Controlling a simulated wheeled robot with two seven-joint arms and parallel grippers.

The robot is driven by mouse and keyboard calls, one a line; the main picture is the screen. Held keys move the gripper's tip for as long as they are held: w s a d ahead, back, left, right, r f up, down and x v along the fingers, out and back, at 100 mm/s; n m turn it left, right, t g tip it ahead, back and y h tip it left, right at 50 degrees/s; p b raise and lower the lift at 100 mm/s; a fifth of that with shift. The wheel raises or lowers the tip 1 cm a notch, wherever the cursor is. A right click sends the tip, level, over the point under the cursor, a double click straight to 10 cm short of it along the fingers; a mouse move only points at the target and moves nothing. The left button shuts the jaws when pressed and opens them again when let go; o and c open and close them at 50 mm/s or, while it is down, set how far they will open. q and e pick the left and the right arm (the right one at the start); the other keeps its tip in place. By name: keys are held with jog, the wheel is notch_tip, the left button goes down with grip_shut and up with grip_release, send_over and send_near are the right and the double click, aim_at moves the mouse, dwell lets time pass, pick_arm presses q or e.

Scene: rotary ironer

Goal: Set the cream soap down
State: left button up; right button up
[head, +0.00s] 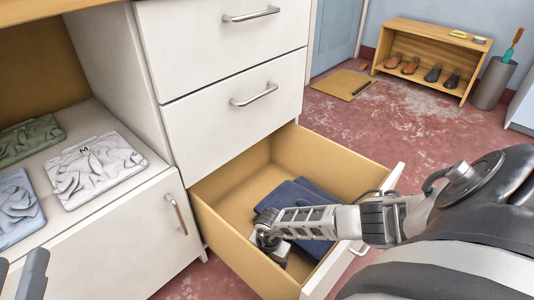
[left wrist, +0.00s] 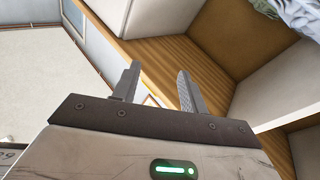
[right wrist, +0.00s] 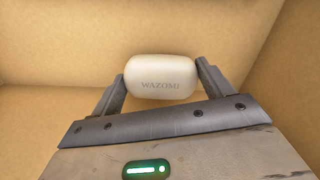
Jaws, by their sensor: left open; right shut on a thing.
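The cream soap (right wrist: 160,76), a rounded bar marked WAZOMI, sits between the fingers of my right gripper (right wrist: 160,80) in the right wrist view. That gripper is shut on it, with tan wooden drawer walls around and behind it. In the head view my right gripper (head: 268,243) reaches down inside the open drawer (head: 228,238), near its left side; the soap cannot be made out clearly there. I cannot tell whether the soap touches the drawer bottom. My left gripper (left wrist: 157,78) is open and empty in the left wrist view.
Dark blue folded cloth (head: 300,193) lies in the drawer beside my right gripper. Folded shirts (head: 95,170) lie on the white shelf at left. A shoe rack (head: 425,60) and a grey bin (head: 492,84) stand far back right. Red floor between is mostly clear.

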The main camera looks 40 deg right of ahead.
jog(key=f, duration=0.1)
jog(key=f+b, duration=0.2)
jog(key=shift+a+f, duration=0.25)
pick_arm(q)
notch_tip(320, 180, up, 4)
jog(key=m+t+h, duration=0.1)
jog(key=m, duration=0.1)
jog(key=m+h, duration=0.2)
jog(key=shift+s+r+t, duration=0.1)
jog(key=shift+r+t, duration=0.1)
jog(key=shift+t, duration=0.2)
pick_arm(e)
jog(key=shift+f, duration=0.1)
jog(key=o, duration=1.1)
pick_arm(q)
jog(key=shift+r+m+h, duration=0.15)
jog(key=shift+m+h, duration=0.15)
jog(key=shift+r, duration=0.1)
